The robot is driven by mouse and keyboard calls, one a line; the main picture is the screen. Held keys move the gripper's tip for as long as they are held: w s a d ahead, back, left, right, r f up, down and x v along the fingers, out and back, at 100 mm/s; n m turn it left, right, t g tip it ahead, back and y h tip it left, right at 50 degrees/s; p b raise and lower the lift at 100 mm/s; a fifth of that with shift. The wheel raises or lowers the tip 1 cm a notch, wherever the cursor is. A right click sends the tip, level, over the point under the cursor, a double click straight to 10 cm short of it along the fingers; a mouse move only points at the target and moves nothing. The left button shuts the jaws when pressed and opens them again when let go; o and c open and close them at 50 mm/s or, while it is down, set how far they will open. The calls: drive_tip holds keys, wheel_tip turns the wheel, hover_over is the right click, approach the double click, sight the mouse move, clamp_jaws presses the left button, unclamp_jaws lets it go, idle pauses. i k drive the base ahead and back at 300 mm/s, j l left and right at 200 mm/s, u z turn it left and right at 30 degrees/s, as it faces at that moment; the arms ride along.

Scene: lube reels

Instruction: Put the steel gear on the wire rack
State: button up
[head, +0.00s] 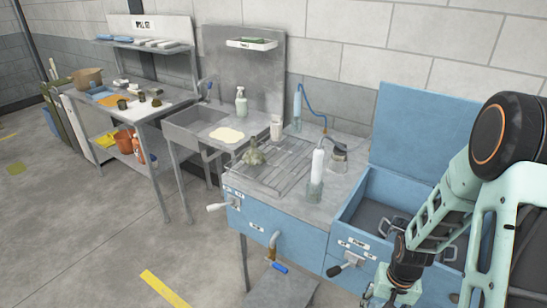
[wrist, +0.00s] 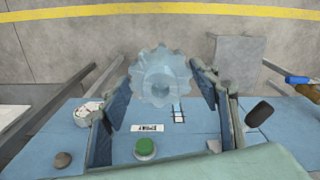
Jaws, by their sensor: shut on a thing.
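My gripper (wrist: 164,80) is shut on the steel gear (wrist: 150,72), a pale, toothed disc with a centre hole, held between the two fingers in the wrist view. In the head view my gripper (head: 392,294) is low at the bottom right, in front of the blue cabinet; the gear cannot be made out there. The wire rack (head: 283,165) appears to be the slatted grid on the bench top at centre, left of and higher than my gripper. A grey-green lumpy thing (head: 254,157) stands at its left part.
Right of the rack are a white bottle (head: 317,163), a dark-topped jar (head: 338,158) and an open blue basin (head: 375,203) with a raised lid (head: 424,125). A lever handle (head: 347,262) sticks out of the cabinet front. A sink (head: 200,127) stands left.

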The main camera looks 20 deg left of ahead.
sight(281, 166)
drive_tip(key=k+j+z, duration=0.2)
drive_tip(key=j, duration=1.05)
drive_tip(key=i+j+z, duration=0.1)
drive_tip(key=j, duration=0.5)
drive_tip(key=i+j+z, duration=0.1)
drive_tip(key=j, duration=0.5)
drive_tip(key=i+j+z, duration=0.1)
drive_tip(key=j, duration=0.5)
